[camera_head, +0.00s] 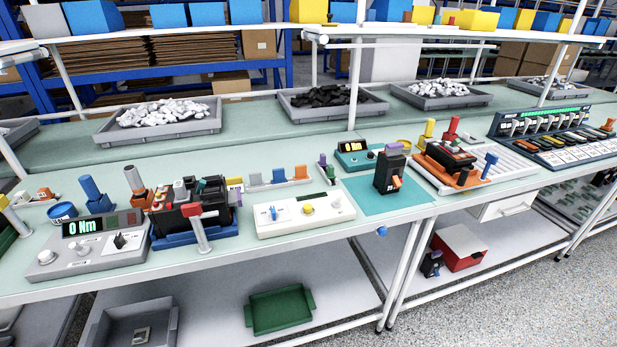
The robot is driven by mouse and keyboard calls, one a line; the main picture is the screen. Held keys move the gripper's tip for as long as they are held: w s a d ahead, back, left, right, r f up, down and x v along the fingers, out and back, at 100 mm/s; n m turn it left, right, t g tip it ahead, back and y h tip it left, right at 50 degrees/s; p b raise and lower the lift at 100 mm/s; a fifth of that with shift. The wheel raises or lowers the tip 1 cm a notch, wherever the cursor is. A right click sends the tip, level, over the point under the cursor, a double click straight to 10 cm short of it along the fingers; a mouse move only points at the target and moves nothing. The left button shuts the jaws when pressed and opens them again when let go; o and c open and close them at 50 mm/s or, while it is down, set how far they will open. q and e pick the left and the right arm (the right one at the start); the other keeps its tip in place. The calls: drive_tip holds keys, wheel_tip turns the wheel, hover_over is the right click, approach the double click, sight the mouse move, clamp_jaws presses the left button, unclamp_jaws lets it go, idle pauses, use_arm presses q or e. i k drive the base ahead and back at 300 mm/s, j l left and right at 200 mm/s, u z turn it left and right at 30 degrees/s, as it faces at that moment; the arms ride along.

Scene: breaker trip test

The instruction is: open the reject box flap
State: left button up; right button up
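A red box (467,260), which looks like the reject box, stands on the lower shelf under the bench at the right. Its top (459,241) is a pale grey panel that appears closed; I cannot make out a separate flap or hinge. A small black device (431,264) stands just left of the box on the same shelf. Neither of my grippers is in view.
The bench edge overhangs the shelf, and white legs (408,275) stand left of the box. A white drawer (503,207) hangs above right. A green tray (279,310) is on the lower shelf at left. A black breaker (390,172) stands on a teal mat (372,202).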

sight(463, 242)
drive_tip(key=z, duration=1.35)
drive_tip(key=i+l+z, duration=0.3)
drive_tip(key=i, duration=0.2)
drive_tip(key=i+l+z, duration=0.1)
drive_tip(key=i+z, duration=0.15)
drive_tip(key=i, duration=0.25)
drive_tip(key=i+z, duration=0.3)
drive_tip(key=i, duration=0.2)
drive_tip(key=i+l+u, duration=0.2)
drive_tip(key=i, duration=0.25)
drive_tip(key=i+u, duration=0.2)
drive_tip(key=i, duration=0.25)
drive_tip(key=i+l+u, duration=0.15)
drive_tip(key=i, duration=0.25)
